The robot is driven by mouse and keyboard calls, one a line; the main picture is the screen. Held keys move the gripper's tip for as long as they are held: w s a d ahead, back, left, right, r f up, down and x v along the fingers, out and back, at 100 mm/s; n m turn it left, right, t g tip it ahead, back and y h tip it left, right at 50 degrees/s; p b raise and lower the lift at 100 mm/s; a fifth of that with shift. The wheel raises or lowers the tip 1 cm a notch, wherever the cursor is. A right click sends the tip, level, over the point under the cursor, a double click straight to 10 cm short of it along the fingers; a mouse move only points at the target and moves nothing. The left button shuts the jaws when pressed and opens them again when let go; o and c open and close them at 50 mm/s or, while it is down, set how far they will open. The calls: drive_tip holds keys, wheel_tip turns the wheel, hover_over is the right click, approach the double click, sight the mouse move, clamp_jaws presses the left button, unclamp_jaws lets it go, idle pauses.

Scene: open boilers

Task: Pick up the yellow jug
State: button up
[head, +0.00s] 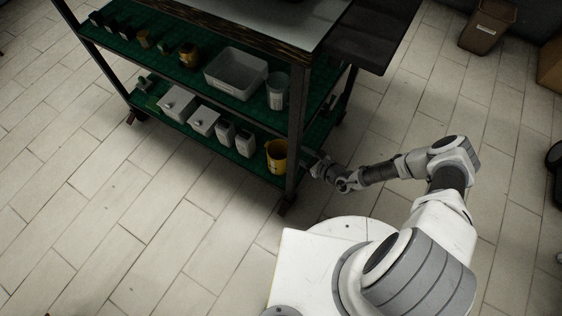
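The yellow jug (277,157) stands upright at the right end of the cart's lower green shelf, close behind the front right post. My gripper (317,162) is at the end of my outstretched arm, just right of the jug and beside the post. It looks small and dark here, and its fingers cannot be made out. I cannot tell whether it touches the jug.
The shelf cart's dark post (297,125) rises between jug and gripper. White containers (204,121) line the lower shelf left of the jug. A grey bin (236,74) and a clear jug (277,91) stand above. The tiled floor (130,220) in front is clear.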

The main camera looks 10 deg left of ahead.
sight(283, 142)
drive_tip(key=b+x, duration=0.3)
drive_tip(key=x, duration=0.4)
drive_tip(key=shift+w+d, duration=0.2)
drive_tip(key=shift+w+a, duration=0.1)
drive_tip(key=shift+w, duration=0.05)
drive_tip(key=shift+r, duration=0.1)
clamp_jaws()
idle(1.0)
